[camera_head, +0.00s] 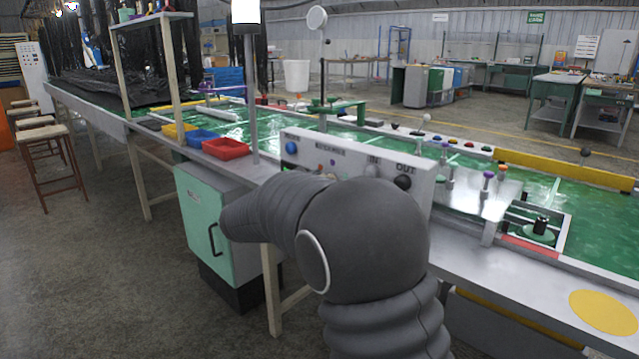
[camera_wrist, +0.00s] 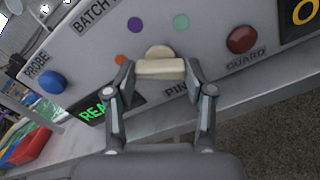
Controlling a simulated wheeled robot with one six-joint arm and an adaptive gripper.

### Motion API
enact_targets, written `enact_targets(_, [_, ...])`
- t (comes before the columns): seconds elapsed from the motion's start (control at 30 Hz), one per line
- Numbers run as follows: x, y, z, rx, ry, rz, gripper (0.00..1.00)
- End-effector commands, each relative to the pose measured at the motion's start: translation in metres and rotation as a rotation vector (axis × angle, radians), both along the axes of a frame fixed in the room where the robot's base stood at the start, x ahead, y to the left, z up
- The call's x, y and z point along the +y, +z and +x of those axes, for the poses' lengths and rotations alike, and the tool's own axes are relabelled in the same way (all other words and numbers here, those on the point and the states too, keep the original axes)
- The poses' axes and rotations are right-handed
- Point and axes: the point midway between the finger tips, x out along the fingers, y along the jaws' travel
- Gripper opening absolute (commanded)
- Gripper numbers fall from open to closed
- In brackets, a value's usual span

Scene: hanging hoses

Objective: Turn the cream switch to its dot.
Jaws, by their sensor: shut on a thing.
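The cream switch (camera_wrist: 160,69) is a bar-shaped knob on the face of a grey panel (camera_wrist: 215,20), with a round cream part behind it. In the wrist view its bar lies nearly level across the picture. My gripper (camera_wrist: 160,75) is shut on the bar, one finger at each end. Around the switch are a purple dot (camera_wrist: 135,24), a mint dot (camera_wrist: 181,22) and an orange dot (camera_wrist: 121,59), partly by the left finger. No cream dot shows. In the head view my arm hides the switch and gripper.
On the panel, a blue "PROBE" knob (camera_wrist: 52,82) sits left, a red "GUARD" knob (camera_wrist: 241,39) right, and a green-lit display (camera_wrist: 98,112) below left. Red (camera_head: 226,148) and blue (camera_head: 202,138) bins stand left of the panel. A mint cabinet (camera_head: 205,225) is under the bench.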

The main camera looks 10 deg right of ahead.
Motion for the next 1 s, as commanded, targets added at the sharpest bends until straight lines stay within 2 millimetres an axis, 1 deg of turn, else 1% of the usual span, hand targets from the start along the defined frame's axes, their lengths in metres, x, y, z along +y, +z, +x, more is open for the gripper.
enact_targets(0.53, [0.0001,-0.0010,-0.0002,0.021,-0.001,-0.015,0.19])
enact_targets(0.57, [0.0001,-0.0011,-0.0002,0.021,-0.001,-0.015,0.59])
enact_targets(0.6, [0.0001,-0.0011,-0.0002,0.021,-0.001,-0.015,0.69])
enact_targets(0.63, [0.0001,-0.0010,-0.0002,0.021,-0.001,-0.015,0.76])
enact_targets(0.67, [0.0000,-0.0010,-0.0001,0.021,-0.001,-0.015,0.79])
enact_targets(1.0, [0.0016,-0.0003,-0.0011,0.019,0.000,-0.014,0.79])
